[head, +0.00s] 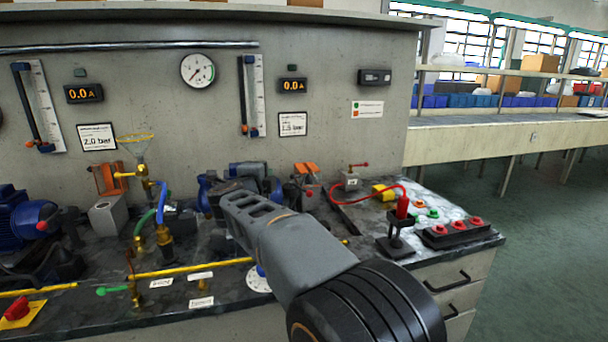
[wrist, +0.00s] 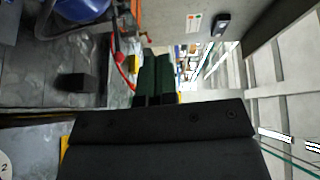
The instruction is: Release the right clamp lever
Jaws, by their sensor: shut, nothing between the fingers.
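The right clamp lever appears to be the one with a red ball knob (head: 310,194) on the bench, beside the grey block and orange bracket (head: 306,168) right of the middle pump. Its arm is small and partly lost among the parts, so I cannot tell its position. My gripper (wrist: 155,62) shows in the wrist view with its two dark fingers side by side, shut and empty. In the head view my grey arm link hides the fingers. An orange strip in the wrist view (wrist: 137,12) looks like that bracket, up and left of the fingertips. I see no contact with the lever.
A black stand (head: 396,245) holds a red plug (head: 403,206) with a looping red lead. A box with several red buttons (head: 453,232) sits near the bench's right edge. A yellow block (head: 383,192) lies behind. A yellow pipe (head: 190,268) runs along the front.

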